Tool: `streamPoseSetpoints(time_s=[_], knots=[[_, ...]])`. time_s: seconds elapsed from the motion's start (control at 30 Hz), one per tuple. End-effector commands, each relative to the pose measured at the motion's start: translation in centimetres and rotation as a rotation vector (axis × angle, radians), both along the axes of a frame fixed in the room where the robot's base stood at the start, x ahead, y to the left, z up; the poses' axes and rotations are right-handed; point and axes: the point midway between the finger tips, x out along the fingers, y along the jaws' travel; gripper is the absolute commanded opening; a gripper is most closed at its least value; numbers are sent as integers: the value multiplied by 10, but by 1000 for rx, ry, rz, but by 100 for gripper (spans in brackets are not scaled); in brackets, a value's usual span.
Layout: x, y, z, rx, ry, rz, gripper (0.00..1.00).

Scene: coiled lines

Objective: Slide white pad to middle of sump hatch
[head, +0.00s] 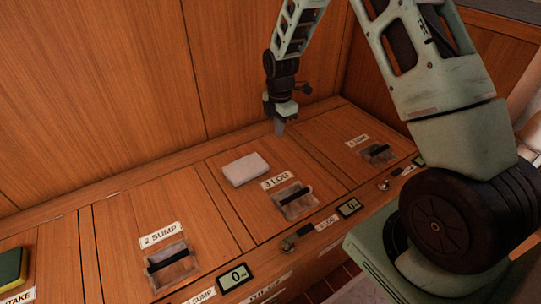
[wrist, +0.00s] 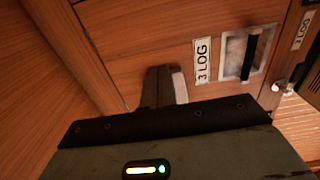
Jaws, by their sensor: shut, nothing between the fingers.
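The white pad (head: 246,169) lies flat on the wooden 3 LOG hatch (head: 222,158), behind its label. The 2 SUMP hatch (head: 130,210) is to the left of it, its top bare apart from a label and a recessed handle. My gripper (head: 280,130) points down to the right of the pad and behind it, with a visible gap in the head view. Its fingers are shut and empty. In the wrist view the fingers (wrist: 160,87) hide most of the pad; a pale strip of it (wrist: 180,85) shows beside them.
Recessed black handles sit near the front of the hatches, including the 3 LOG handle (head: 294,197) and the 2 SUMP handle (head: 170,262). A green and yellow sponge (head: 12,268) lies at the far left. A wooden wall (head: 110,90) rises behind the hatches. Small displays (head: 234,277) line the front edge.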

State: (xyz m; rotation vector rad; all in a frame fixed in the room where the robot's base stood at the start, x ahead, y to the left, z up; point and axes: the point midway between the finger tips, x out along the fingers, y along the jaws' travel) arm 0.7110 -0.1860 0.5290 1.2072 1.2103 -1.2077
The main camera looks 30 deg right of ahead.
Motion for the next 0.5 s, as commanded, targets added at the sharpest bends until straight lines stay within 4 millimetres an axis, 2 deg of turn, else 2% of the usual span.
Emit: streamPoseSetpoints(time_s=[0.17, 0.5], knots=[[-1, 0, -27, 0, 3, 0, 0], [0, 0, -97, 0, 2, 0, 0]])
